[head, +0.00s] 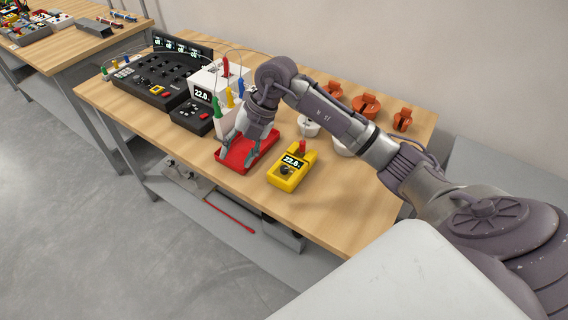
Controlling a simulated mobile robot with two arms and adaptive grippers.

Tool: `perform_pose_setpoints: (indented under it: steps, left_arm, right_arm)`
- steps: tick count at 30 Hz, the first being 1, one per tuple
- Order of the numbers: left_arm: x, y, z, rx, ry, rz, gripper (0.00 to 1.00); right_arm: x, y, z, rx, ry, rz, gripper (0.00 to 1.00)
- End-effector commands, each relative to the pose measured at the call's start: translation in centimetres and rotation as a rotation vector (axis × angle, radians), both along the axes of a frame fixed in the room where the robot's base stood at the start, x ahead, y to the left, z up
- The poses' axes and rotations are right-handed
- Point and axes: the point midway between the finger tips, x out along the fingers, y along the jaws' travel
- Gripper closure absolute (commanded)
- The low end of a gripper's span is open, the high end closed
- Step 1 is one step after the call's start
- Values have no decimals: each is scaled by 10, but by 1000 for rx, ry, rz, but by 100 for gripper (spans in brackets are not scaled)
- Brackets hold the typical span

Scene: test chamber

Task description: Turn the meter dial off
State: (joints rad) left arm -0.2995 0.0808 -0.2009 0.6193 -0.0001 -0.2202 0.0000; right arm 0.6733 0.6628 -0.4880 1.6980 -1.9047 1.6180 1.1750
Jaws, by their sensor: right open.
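The yellow meter (302,173) lies on the wooden table near its front edge, with a lit display (293,160) that seems to read 22.0. A dark round dial (285,170) is on its face below the display, and a red plug stands at its far end. The dial's exact pointer setting is too small to tell. My right gripper (240,150) is open and points down over a red tray (233,167), to the left of the meter and apart from it. My left gripper is not in view.
A black panel (150,85), a smaller black device (190,118) and a white box (215,78) with coloured plugs and cables stand left of my right gripper. White containers and orange-brown parts (365,105) stand at the back right. The tabletop right of the meter is clear.

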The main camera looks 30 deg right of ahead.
Motion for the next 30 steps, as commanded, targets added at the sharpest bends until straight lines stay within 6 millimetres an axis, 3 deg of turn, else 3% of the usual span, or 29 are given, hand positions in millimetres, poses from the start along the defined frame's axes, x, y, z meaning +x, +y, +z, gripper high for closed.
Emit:
perform_pose_setpoints:
  steps: [1, 3, 6, 9, 14, 17, 30]
  left_arm:
    - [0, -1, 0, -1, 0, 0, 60]
    - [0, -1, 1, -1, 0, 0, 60]
    - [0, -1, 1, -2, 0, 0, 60]
    - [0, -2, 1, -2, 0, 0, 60]
    - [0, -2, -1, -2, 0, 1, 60]
    - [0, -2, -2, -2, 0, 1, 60]
    - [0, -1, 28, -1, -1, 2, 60]
  right_arm:
    - [3, -30, 4, -113, 40, -50, 50]
    - [1, -67, 8, -247, 98, -120, 50]
    - [-3, -102, 17, -373, 158, -202, 50]
    - [-6, -119, 21, -437, 189, -247, 50]
    - [-8, -122, 7, -452, 203, -259, 50]
    - [-9, -122, -11, -449, 206, -257, 50]
    - [-9, -122, -94, -450, 203, -255, 50]
